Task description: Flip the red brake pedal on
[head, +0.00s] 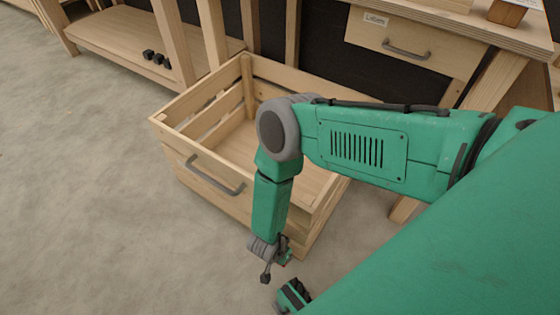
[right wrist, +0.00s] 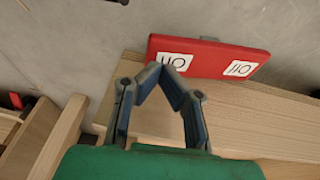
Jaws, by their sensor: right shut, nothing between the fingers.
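The red brake pedal (right wrist: 208,57) shows in the right wrist view as a flat red bar with two white labels. Their dark letters appear upside down or sideways. It lies along the far edge of a pale wooden board (right wrist: 245,102). My right gripper (right wrist: 159,68) is shut and empty, its fingertips in front of the pedal's left end; I cannot tell whether they touch. In the head view my right arm hangs down in front of the crate, with the gripper (head: 268,268) at its lower end. I cannot make out the pedal there. My left gripper is not in view.
A slatted wooden crate (head: 172,146) with a grey handle (head: 215,176) stands behind my right arm. A workbench with a drawer (head: 403,45) is at the back right. Small black blocks (head: 157,58) lie on a low shelf (head: 108,38). The concrete floor (head: 80,200) at left is clear.

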